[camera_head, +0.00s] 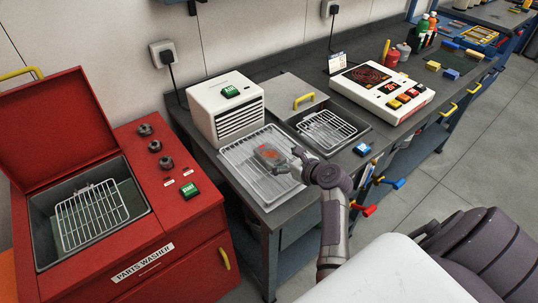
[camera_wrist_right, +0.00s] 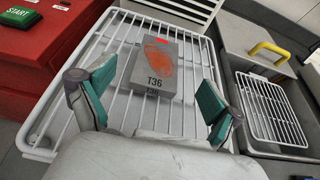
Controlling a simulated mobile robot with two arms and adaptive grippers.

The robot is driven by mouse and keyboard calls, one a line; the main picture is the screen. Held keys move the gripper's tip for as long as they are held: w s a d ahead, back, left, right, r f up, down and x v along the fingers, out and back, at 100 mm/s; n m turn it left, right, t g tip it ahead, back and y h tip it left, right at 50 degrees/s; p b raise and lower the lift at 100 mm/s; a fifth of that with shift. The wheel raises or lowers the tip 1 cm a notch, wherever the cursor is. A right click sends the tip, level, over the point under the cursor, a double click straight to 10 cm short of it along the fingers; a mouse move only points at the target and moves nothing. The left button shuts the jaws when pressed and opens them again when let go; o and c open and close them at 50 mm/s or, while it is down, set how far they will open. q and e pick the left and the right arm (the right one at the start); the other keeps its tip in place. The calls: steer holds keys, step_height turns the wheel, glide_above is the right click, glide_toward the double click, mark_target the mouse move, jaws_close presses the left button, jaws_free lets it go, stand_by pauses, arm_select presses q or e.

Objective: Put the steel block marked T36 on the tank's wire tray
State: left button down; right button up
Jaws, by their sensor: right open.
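The grey steel block marked T36 (camera_head: 271,157) lies on a wire rack (camera_head: 238,152) in front of the white vented box. In the right wrist view the block (camera_wrist_right: 153,65) shows an orange-red patch and its T36 label. My right gripper (camera_wrist_right: 152,100) is open, its green-padded fingers apart on the near side of the block, not closed on it. In the head view my right gripper (camera_head: 297,160) is just right of the block. A grey bench tank with an empty wire tray (camera_head: 327,131) is to the right; this tray also shows in the wrist view (camera_wrist_right: 270,112). My left gripper is out of view.
A red parts washer (camera_head: 150,250) stands open at left, with an empty wire tray (camera_head: 92,215) in its tub. The white vented box (camera_head: 226,110) is behind the rack. A lid with a yellow handle (camera_head: 304,100) lies behind the bench tank. A white hotplate unit (camera_head: 380,90) stands further right.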

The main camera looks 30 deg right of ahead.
mark_target(269, 153)
steer(key=x, duration=0.5)
steer(key=shift+w+f+p, duration=0.2)
steer(key=shift+f+p, duration=0.2)
steer(key=shift+s, duration=0.1)
steer(key=shift+c, duration=1.1)
jaws_close()
steer(key=shift+r, duration=0.15)
